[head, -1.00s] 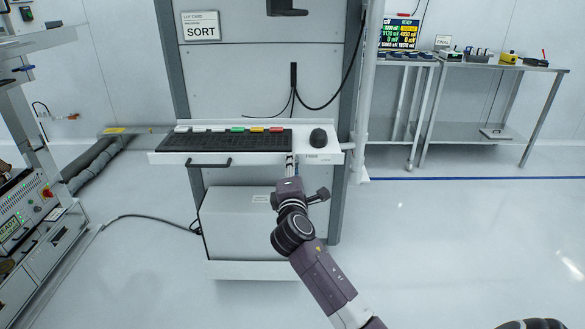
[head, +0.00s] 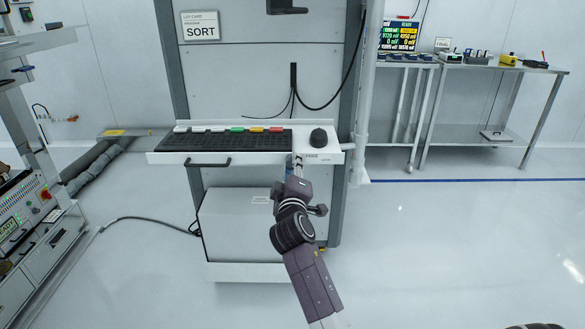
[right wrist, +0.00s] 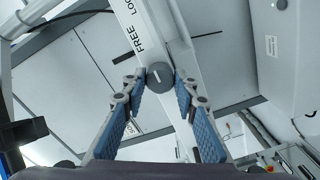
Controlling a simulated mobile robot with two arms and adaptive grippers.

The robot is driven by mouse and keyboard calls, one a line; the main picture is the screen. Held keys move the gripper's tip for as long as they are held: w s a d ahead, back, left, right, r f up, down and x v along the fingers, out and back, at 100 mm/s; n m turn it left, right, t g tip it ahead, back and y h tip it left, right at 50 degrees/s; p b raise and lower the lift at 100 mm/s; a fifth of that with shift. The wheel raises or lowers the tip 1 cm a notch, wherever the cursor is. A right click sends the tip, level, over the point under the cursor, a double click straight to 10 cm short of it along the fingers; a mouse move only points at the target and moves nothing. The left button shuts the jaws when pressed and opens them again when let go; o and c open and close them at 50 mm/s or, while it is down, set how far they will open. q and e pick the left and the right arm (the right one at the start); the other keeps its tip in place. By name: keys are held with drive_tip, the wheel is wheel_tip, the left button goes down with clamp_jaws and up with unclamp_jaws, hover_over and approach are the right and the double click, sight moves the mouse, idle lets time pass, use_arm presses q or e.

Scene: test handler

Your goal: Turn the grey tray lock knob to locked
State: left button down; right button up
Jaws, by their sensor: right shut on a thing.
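The grey tray lock knob (right wrist: 160,76) is round and dark grey with a short white mark on its face. It sits on the front edge of the white keyboard tray (head: 220,156), beside the printed words FREE and LOCK. In the right wrist view, my right gripper (right wrist: 159,78) has its two blue-padded fingertips on either side of the knob, shut on it. I cannot tell clearly which word the mark points to. In the head view my right gripper (head: 298,163) is at the tray's front edge and hides the knob. My left gripper is not in view.
A black keyboard (head: 225,141) and a mouse (head: 318,137) lie on the tray. A black handle (head: 208,163) is on its front, left of my gripper. A white box (head: 235,230) stands below.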

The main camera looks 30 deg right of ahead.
drive_tip(key=shift+f, duration=0.1)
idle(0.3)
drive_tip(key=o, duration=1.2)
drive_tip(key=shift+c, duration=0.2)
drive_tip(key=v, duration=1.2)
drive_tip(key=shift+w, duration=0.1)
